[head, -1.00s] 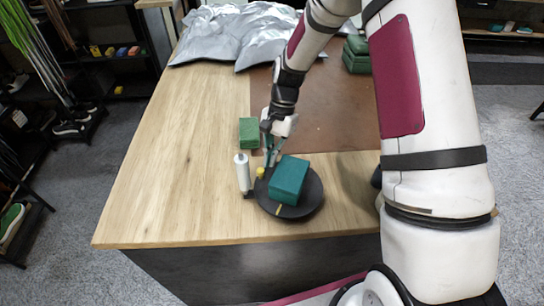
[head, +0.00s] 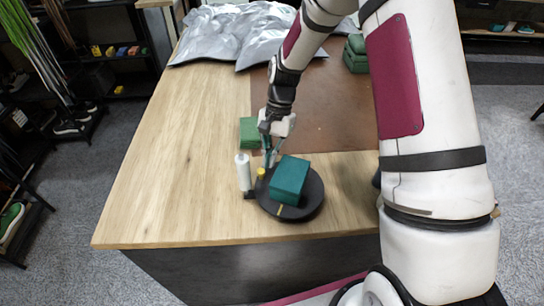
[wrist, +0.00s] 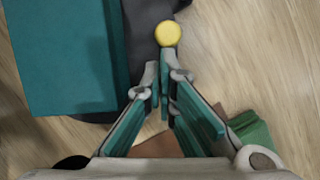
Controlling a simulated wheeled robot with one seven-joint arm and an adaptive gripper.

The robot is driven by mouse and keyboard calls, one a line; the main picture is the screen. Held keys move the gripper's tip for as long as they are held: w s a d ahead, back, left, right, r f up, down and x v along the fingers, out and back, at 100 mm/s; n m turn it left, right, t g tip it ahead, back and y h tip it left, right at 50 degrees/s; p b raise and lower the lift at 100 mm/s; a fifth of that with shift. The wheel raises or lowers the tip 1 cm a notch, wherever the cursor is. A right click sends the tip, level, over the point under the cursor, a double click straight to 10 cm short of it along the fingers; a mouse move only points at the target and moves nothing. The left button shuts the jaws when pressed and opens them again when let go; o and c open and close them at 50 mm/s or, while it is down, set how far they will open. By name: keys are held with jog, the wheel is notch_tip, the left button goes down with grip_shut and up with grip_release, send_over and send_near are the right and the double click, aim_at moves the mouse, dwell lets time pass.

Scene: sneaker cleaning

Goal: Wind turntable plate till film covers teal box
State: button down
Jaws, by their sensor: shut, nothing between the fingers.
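The teal box (head: 289,178) sits on the dark round turntable plate (head: 313,203) near the table's front. In the wrist view the box (wrist: 65,60) fills the upper left, with the dark plate (wrist: 146,30) showing beside it. A yellow knob (head: 261,173) stands at the plate's upper-left edge; it also shows in the wrist view (wrist: 168,33). A white film roll (head: 243,172) stands upright left of the plate. I cannot make out film on the box. My gripper (head: 270,163) is shut and empty, its fingertips (wrist: 165,68) just short of the knob, apparently not touching it.
Green blocks (head: 250,131) lie behind the film roll, close to my gripper. A brown mat (head: 330,110) covers the table's right part, with crumpled silver sheeting (head: 235,35) at the back. The wooden table's left side (head: 170,170) is clear.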

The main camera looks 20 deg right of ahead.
aim_at(261, 171)
jog(key=shift+s+a+n, duration=0.15)
jog(key=shift+a+n, duration=0.05)
jog(key=shift+n, duration=0.2)
jog(key=shift+s+a+n+h+b, duration=0.3)
jog(key=shift+a+n, duration=0.25)
jog(key=shift+n, duration=0.35)
jog(key=shift+s+a+n+g+h, duration=0.25)
jog(key=shift+s+a+n, duration=0.15)
jog(key=shift+n, duration=0.3)
jog(key=shift+s+a+n+g+h, duration=0.15)
jog(key=shift+s+a+n+h, duration=0.15)
jog(key=shift+n, duration=0.4)
jog(key=shift+s+a, duration=0.5)
jog(key=shift+s, duration=0.25)
jog(key=shift+s+a, duration=0.1)
jog(key=shift+s, duration=0.2)
jog(key=shift+r, duration=0.1)
jog(key=v, duration=1.1)
jog(key=shift+m+t, duration=0.6)
jog(key=x, duration=0.3)
jog(key=d+x, duration=0.1)
jog(key=x, duration=0.3)
jog(key=s+x, duration=0.1)
jog(key=x, duration=0.2)
jog(key=shift+s+d+f+p, duration=0.1)
jog(key=shift+f+p, duration=0.15)
jog(key=shift+p, duration=0.15)
